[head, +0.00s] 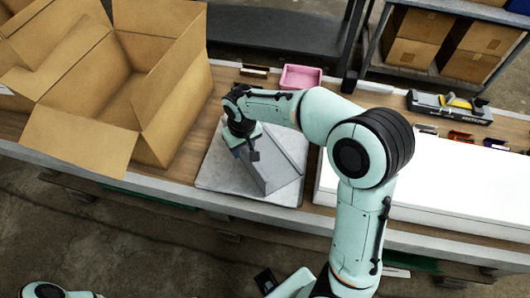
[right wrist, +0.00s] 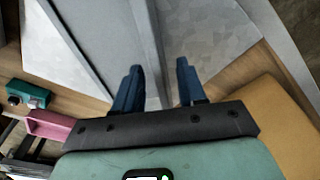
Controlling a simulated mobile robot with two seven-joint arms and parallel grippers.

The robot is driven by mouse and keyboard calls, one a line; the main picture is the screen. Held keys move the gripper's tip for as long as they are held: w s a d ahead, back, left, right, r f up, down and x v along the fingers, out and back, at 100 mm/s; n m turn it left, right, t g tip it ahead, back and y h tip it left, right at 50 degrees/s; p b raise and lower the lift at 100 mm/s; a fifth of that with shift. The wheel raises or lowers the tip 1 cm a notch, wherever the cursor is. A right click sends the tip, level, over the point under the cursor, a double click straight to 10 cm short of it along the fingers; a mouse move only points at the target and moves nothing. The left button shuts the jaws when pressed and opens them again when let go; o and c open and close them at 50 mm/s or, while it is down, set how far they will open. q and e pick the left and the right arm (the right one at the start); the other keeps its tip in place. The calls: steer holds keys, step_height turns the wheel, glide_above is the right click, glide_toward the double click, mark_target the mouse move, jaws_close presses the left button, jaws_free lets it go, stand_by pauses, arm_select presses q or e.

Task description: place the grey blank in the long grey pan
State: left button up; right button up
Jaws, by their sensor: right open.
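The long grey pan (head: 266,178) lies at a slant on a flat grey sheet (head: 215,178) on the bench. In the right wrist view the pan (right wrist: 108,35) runs under my fingers, with one wall passing between them. My right gripper (head: 250,154) points down over the pan, partly hidden by its own wrist. In the right wrist view its two blue fingers (right wrist: 157,88) are apart, on either side of that wall; I cannot tell whether they touch it. I cannot make out a separate grey blank. My left gripper does not show.
An open cardboard box (head: 172,100) stands on the left, close to the sheet. A pink tray (head: 300,77) lies behind. A large white slab (head: 430,195) fills the right side of the bench, with a level-like tool (head: 448,107) behind it.

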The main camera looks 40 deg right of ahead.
jaws_close()
steer(key=shift+r, duration=0.15)
